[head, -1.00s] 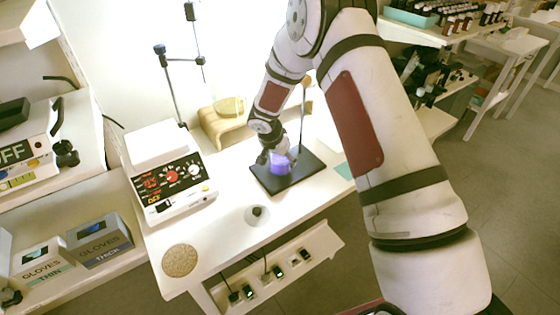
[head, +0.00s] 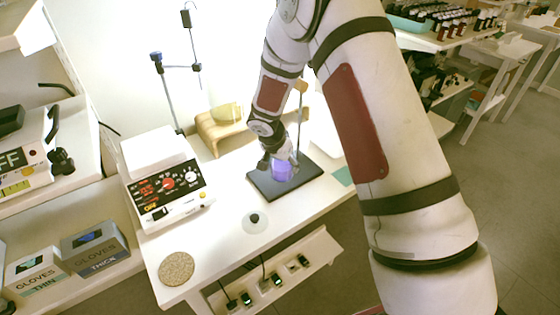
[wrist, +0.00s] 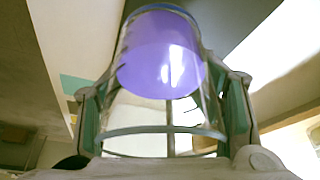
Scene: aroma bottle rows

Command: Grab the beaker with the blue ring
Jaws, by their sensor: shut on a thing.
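The beaker (head: 283,173) is clear glass with violet-blue content and shows at the black stand base on the white table. In the wrist view the beaker (wrist: 160,60) fills the middle, with a blue ring along its far edge. My gripper (head: 279,162) reaches it from above and behind. In the wrist view the fingers of my gripper (wrist: 163,100) press on the glass from left and right, shut on it. The fingers partly hide the beaker in the head view. I cannot tell whether it touches the base.
The black stand base (head: 308,169) has an upright rod (head: 301,115). A hotplate device (head: 168,185) stands to the left, a wooden stand (head: 215,130) behind. A small round dish (head: 254,222) and a cork mat (head: 176,268) lie in front. The front table surface is mostly clear.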

